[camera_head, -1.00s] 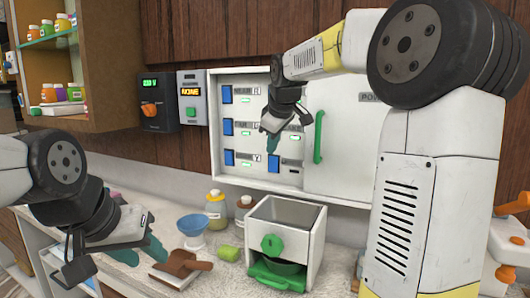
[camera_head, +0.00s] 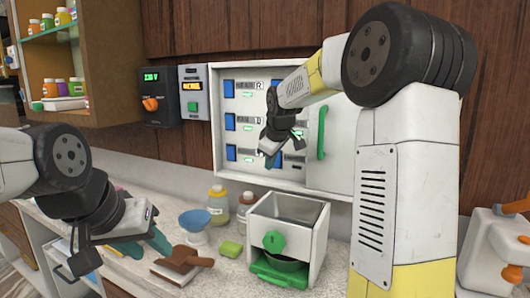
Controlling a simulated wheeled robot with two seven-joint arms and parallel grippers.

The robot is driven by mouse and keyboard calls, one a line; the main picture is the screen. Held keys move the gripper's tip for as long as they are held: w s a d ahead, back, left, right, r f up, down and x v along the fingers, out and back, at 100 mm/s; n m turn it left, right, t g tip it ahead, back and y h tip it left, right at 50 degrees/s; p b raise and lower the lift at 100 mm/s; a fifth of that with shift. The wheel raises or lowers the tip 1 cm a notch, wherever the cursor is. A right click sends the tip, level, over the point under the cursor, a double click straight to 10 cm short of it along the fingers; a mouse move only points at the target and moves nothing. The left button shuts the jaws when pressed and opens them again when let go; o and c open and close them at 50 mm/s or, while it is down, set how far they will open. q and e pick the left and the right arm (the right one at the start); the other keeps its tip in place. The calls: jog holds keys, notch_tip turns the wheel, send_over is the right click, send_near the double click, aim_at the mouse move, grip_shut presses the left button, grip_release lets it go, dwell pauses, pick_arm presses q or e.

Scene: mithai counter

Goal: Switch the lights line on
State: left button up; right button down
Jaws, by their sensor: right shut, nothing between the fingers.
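The white switch panel (camera_head: 216,130) hangs on the wood wall. Its left column has blue switches, such as the top one (camera_head: 229,89), the middle one (camera_head: 231,122) and the bottom one (camera_head: 231,154), with lit green indicators beside them. The labels are too small to read, so I cannot tell which line is lights. My right gripper (camera_head: 270,158) is shut and empty, pointing down in front of the panel's lower right column. It hides the lower blue switch there, and contact is unclear.
A white door with a green handle (camera_head: 321,132) covers the panel's right part.

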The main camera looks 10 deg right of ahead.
jog(key=shift+w+d+f, duration=0.3)
jog(key=shift+w+d, duration=0.25)
jog(key=shift+w, duration=0.35)
jog(key=shift+w+d+f, duration=0.25)
jog(key=shift+w+d, duration=0.3)
jog(key=shift+w, duration=0.35)
jog(key=shift+w+d+f, duration=0.1)
jog(key=shift+w+d, duration=0.05)
jog(key=shift+w, duration=0.1)
